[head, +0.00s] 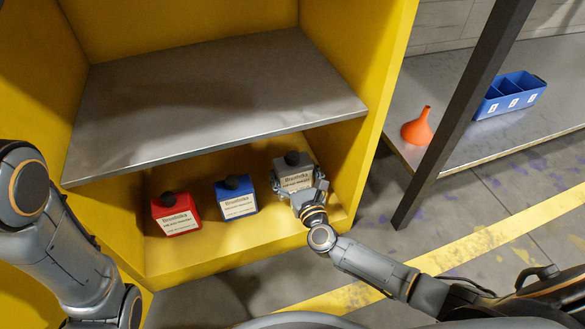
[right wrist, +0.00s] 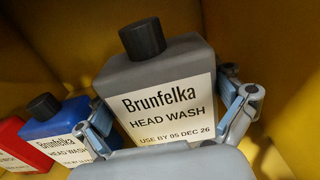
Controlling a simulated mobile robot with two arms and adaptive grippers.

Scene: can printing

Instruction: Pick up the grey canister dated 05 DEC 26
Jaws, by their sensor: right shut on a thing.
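The grey canister (head: 294,171) has a black cap and stands at the right end of the yellow cabinet's lower compartment. In the right wrist view the grey canister (right wrist: 160,72) fills the middle, and its label reads "Brunfelka HEAD WASH USE BY 05 DEC 26". My right gripper (head: 297,189) is shut on it, with one finger at each side in the wrist view (right wrist: 170,118). I cannot tell whether its base is off the cabinet floor. My left arm shows at the left, but its gripper is out of view.
A blue canister (head: 237,197) and a red canister (head: 176,214) stand to the left in the same compartment. A grey metal shelf (head: 215,100) lies above them. The yellow side wall is close on the right. An orange funnel (head: 417,127) and blue bin (head: 510,96) sit on another bench.

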